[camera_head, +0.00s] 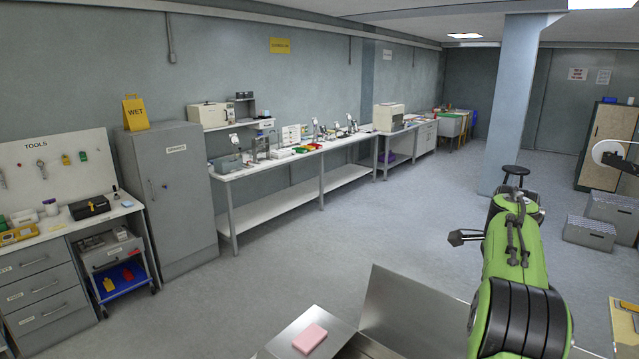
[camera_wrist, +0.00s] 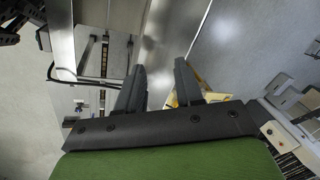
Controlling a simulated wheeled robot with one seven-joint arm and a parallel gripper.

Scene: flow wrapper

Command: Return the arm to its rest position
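My arm, green with black joints, rises at the lower right of the head view and bends away from me. My gripper (camera_head: 466,238) shows at the end of the arm, pointing left, above the floor. In the wrist view my gripper (camera_wrist: 160,84) has its two dark fingers clearly apart, with nothing between them. Behind the fingers are a metal panel and parts of a machine.
A metal surface (camera_head: 372,346) with a raised steel panel (camera_head: 408,312) stands below the arm, with a pink block (camera_head: 310,338) on it. The middle floor (camera_head: 330,240) is clear.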

